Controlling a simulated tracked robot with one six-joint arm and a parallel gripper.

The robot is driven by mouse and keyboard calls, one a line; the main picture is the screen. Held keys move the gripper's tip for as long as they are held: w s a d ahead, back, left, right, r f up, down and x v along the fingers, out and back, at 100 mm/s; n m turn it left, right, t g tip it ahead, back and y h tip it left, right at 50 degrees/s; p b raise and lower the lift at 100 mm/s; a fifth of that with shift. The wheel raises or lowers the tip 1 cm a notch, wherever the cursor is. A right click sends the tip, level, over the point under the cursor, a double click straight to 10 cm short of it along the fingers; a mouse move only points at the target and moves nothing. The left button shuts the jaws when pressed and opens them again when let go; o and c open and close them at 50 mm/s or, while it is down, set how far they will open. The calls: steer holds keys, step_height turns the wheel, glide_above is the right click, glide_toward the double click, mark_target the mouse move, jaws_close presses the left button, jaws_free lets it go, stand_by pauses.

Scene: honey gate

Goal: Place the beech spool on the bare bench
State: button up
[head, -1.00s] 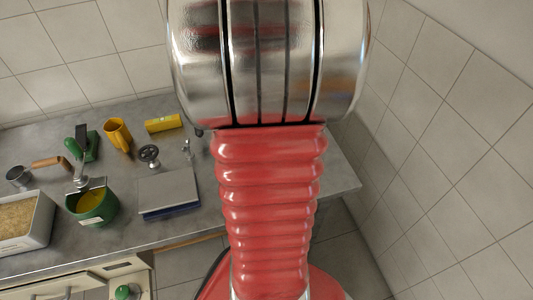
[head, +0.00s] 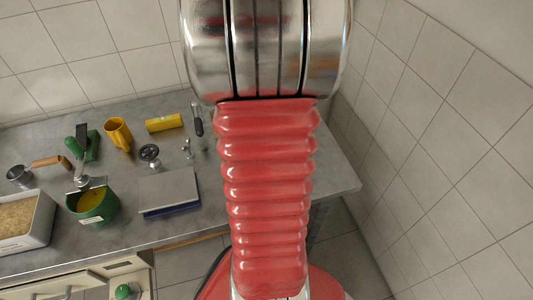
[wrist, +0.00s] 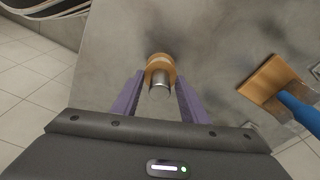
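The beech spool (wrist: 160,66) shows in the wrist view as a pale wooden flange with a shiny metal core facing the camera. My gripper (wrist: 160,78) has its two purple fingers against the spool's two sides, shut on it. The grey bench (wrist: 205,45) lies beyond it, with a soft dark shadow near the spool. Whether the spool touches the bench I cannot tell. In the head view the bench (head: 130,165) is in sight, but my arm hides the spool and gripper.
A wooden tool with a blue handle (wrist: 275,80) lies right of the spool in the wrist view. In the head view, a scale (head: 168,191), green pot (head: 86,213), yellow mug (head: 117,134), yellow cylinder (head: 163,123) and tray (head: 28,235) occupy the bench's left part. A tiled wall (head: 430,150) stands right.

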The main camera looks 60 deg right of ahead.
steer(key=shift+r, duration=0.1)
step_height(320, 180, up, 12)
steer(key=a, duration=0.1)
steer(key=shift+w+a, duration=0.15)
steer(key=shift+w, duration=0.15)
stand_by(0.5)
steer(key=shift+a, duration=0.1)
stand_by(0.5)
steer(key=w+a+r+n+t, duration=0.2)
steer(key=a+n, duration=0.5)
steer(key=a, duration=0.4)
steer(key=w+a+r+n+t, duration=0.2)
steer(key=w+a+r+n, duration=0.1)
steer(key=a+n, duration=0.5)
steer(key=w+a+r+n+t+y, duration=0.1)
steer(key=a+n, duration=0.6)
steer(key=a, duration=0.7)
step_height(320, 180, up, 2)
steer(key=shift+w+r+n+t, duration=0.25)
steer(key=shift+w+t, duration=0.35)
steer(key=shift+w, duration=0.65)
